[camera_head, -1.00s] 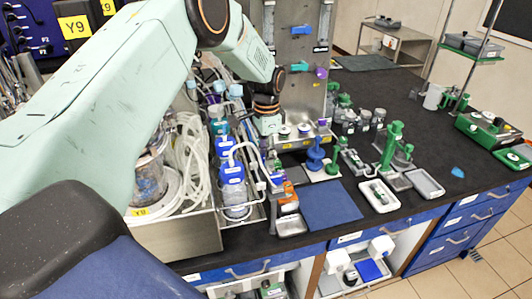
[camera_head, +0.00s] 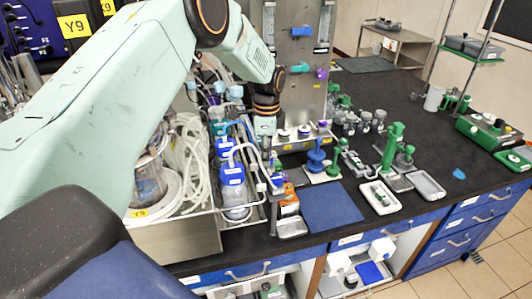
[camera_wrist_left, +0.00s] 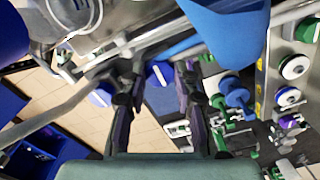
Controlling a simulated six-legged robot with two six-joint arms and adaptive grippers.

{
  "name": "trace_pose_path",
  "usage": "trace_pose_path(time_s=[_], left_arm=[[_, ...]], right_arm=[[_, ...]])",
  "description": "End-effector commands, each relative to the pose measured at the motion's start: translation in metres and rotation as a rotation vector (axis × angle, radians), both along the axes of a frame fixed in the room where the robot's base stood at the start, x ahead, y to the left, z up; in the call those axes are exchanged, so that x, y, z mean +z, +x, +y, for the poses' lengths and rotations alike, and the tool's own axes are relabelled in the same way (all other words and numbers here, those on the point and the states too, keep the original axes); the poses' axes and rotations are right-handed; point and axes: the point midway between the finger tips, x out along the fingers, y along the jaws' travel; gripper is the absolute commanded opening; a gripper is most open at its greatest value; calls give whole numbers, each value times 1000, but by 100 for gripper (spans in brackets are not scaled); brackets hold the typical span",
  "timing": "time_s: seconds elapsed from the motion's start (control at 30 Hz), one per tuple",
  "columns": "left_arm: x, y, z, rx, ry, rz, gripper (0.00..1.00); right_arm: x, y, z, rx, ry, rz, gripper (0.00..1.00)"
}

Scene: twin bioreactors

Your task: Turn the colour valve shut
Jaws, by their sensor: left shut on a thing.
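I cannot tell which fitting is the colour valve. My left gripper (camera_head: 265,142) reaches down in front of the panel's left side, above the bottle rack; its fingertips are hard to make out there. In the left wrist view my left gripper (camera_wrist_left: 158,78) has its two dark fingers around something small among metal tubes. A large blue part (camera_wrist_left: 225,30) is close to the right finger. My right gripper is not in view.
Blue-capped bottles (camera_head: 232,174) and coiled clear tubing (camera_head: 190,150) crowd the rack below my left arm. A blue mat (camera_head: 330,207), a grey tray (camera_head: 426,184) and a green stand (camera_head: 391,147) are on the black bench.

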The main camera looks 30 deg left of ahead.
Motion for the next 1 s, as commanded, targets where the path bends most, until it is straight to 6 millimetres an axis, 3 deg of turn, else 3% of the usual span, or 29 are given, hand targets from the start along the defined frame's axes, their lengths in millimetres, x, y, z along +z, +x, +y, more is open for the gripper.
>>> trace_pose_path(time_s=[0.27,0.3,0.57,0.87,1.0], left_arm=[[-1,0,-2,-1,-3,1,0],[-1,0,-2,-1,-3,1,30],[-1,0,-1,-1,-1,2,52],[0,0,0,0,0,1,52],[13,1,0,0,-1,-3,52]], right_arm=[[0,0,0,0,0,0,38],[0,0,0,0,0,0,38],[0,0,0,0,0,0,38],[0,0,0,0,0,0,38],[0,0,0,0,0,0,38]])
